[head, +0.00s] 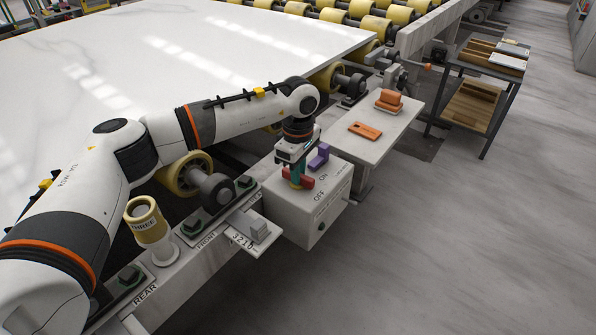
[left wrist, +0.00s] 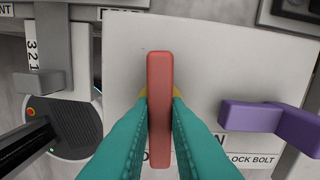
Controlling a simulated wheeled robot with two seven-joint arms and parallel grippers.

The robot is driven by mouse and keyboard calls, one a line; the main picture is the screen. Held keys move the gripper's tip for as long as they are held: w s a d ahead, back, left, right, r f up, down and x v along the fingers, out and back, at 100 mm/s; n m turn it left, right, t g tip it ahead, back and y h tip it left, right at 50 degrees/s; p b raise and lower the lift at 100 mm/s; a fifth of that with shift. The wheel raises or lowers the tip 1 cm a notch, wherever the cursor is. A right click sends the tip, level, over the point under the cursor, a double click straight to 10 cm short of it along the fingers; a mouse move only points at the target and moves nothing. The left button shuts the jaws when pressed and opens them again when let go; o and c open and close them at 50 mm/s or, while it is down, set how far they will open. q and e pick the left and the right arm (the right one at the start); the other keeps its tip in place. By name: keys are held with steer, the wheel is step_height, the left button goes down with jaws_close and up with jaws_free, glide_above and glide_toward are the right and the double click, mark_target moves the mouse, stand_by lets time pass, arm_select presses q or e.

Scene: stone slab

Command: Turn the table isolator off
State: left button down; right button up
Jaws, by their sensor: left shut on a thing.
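The table isolator is a pale grey box (head: 312,215) on the table's side frame, with ON and OFF marked on its top. Its red handle (head: 306,182) shows as a long bar in the left wrist view (left wrist: 160,75). My left gripper (head: 297,175) reaches down from above, its teal fingers shut on both sides of the red handle, also in the left wrist view (left wrist: 160,108). The handle's lower end there lies by a label my fingers partly hide. A purple lock bolt (head: 319,157) stands apart, beside the handle. My right gripper is out of view.
A grey slider (head: 259,229) on a numbered plate sits left of the box. A side shelf (head: 375,140) holds an orange tag (head: 365,130) and an orange block (head: 389,99). The white slab (head: 170,60) lies behind.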

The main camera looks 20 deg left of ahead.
arm_select(q)
steer(key=shift+m, duration=0.6)
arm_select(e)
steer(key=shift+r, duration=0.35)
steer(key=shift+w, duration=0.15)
arm_select(q)
steer(key=c, duration=1.4)
jaws_free()
steer(key=shift+r, duration=0.1)
